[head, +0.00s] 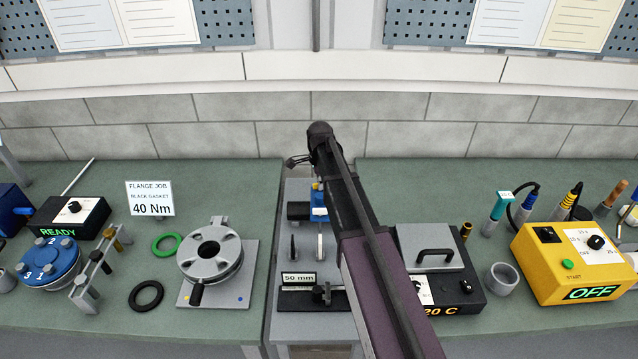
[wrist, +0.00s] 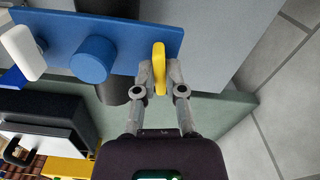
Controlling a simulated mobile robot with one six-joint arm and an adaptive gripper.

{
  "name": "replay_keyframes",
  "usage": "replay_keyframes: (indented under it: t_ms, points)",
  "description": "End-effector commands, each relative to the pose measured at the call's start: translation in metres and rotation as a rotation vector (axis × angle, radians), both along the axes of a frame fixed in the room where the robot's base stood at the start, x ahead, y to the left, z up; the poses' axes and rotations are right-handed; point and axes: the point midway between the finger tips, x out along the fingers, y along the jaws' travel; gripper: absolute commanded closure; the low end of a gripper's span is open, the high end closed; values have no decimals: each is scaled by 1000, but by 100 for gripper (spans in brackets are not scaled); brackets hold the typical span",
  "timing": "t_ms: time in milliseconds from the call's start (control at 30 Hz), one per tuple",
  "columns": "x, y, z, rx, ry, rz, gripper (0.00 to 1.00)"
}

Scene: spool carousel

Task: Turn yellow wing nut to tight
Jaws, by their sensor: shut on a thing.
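The yellow wing nut (wrist: 159,56) stands on a blue plate (wrist: 140,38) near its right end in the wrist view. My gripper (wrist: 160,76) has one finger on each side of the wing nut and is shut on it. The wing stands edge-on between the fingertips, roughly in line with them. In the head view a small yellow bit, likely the wing nut (head: 317,187), shows above a blue part, partly hidden by my arm. How tight the nut is cannot be told.
A blue round knob (wrist: 93,60) and a white lever-like part (wrist: 22,52) sit on the same plate, left of the nut. In the head view a 50 mm label (head: 299,280) stands on the middle bench. A grey box with a handle (head: 430,248) is right of my arm.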

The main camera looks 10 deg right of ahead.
Motion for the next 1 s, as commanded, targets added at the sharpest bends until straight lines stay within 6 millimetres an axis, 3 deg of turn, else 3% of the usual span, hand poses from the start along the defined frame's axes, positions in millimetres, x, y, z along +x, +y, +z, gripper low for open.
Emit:
replay_keyframes:
  t_ms: [400, 900, 933, 1000]
  points:
    - [0, 1, 0, 3, 0, -216, 100]
    - [0, 1, 0, 3, -1, -240, 100]
    - [0, 1, 0, 3, -1, -240, 77]
    - [0, 0, 0, 3, -1, -240, 56]
